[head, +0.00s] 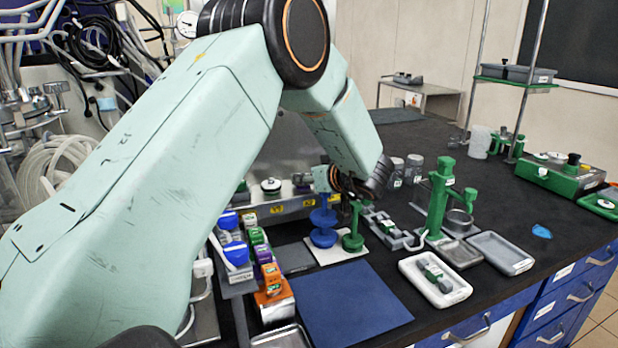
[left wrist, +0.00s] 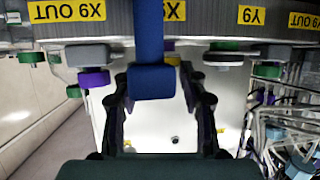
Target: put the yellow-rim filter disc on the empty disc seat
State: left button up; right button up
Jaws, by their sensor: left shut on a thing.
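My left gripper (left wrist: 162,88) is shut on the squared end of a blue post-like piece (left wrist: 152,82), seen between its fingers in the left wrist view. In the head view the gripper (head: 345,186) is at the top of a blue stepped piece (head: 323,217), above a white plate. A small yellow edge (left wrist: 172,61) shows just behind the blue post; it may be the yellow-rim disc, mostly hidden. A purple-rimmed disc (left wrist: 93,78) and a grey-green disc (left wrist: 222,58) sit along the labelled rail. I cannot tell which seat is empty. My right gripper is not in view.
A green stepped piece (head: 353,240) stands close by on the white plate (head: 325,256). A green stand (head: 439,200) and a white tray (head: 408,266) are to the right. Coloured blocks (head: 270,278) line the left. The blue mat (head: 350,305) is clear.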

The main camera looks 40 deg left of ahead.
pick_arm(q)
jog(key=o, duration=0.7)
jog(key=shift+w+a+f, duration=0.1)
jog(key=shift+a+f, duration=0.05)
jog(key=shift+a, duration=0.05)
jog(key=shift+o, duration=1.4)
jog(key=shift+s+d+r, duration=0.2)
jog(key=shift+d+r, duration=0.1)
jog(key=shift+w+a+f, duration=0.1)
jog(key=shift+a+f, duration=0.05)
jog(key=p+v, duration=0.2)
jog(key=v, duration=1)
jog(key=shift+c, duration=0.2)
